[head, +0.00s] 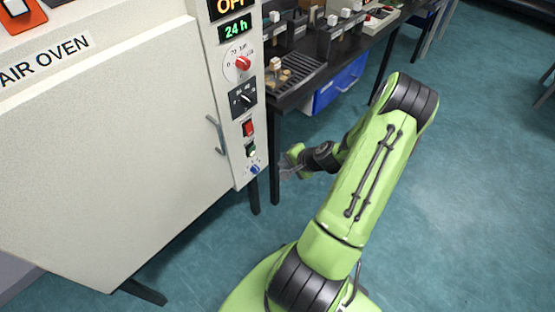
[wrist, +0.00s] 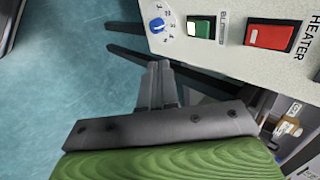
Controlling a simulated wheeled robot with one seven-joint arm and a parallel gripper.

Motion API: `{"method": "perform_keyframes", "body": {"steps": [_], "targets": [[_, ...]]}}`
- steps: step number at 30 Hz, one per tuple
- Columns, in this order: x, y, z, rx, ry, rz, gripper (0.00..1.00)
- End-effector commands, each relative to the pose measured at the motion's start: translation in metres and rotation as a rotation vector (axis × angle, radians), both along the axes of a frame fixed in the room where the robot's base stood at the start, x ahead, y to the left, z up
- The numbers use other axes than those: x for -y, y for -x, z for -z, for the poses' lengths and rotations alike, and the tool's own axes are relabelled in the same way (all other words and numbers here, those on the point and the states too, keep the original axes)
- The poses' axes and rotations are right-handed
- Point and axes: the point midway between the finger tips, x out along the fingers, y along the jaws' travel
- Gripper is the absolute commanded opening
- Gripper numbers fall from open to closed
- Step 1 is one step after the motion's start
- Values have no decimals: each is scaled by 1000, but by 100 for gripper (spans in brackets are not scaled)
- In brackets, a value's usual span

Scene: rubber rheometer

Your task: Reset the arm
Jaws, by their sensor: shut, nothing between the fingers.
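My gripper (head: 287,166) is at the end of my green arm, bent toward the oven's right edge in the head view. In the wrist view its grey fingers (wrist: 158,72) are together with nothing between them. They point toward the lower edge of the oven's control panel (wrist: 225,35), which carries a blue-and-white knob, a green switch and a red heater switch. The fingers look apart from the panel, but the exact gap is hard to tell.
The air oven (head: 120,130) fills the left, with its door handle (head: 216,134) near the panel. A black bench (head: 315,68) with small apparatus stands behind, with a blue bin (head: 340,84) below it. Open teal floor (head: 460,190) lies to the right.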

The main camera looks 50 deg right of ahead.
Motion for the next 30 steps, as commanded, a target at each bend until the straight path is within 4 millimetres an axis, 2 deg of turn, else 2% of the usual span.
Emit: {"method": "perform_keyframes", "body": {"steps": [17,20,23,26,30], "targets": [[0,3,-1,0,-1,-1,0],[-5,-1,-8,-11,15,-34,0],[-27,-13,-44,-66,97,-193,0],[-67,-25,-102,-154,233,-431,0],[-126,-22,-182,-254,432,-711,0]]}}
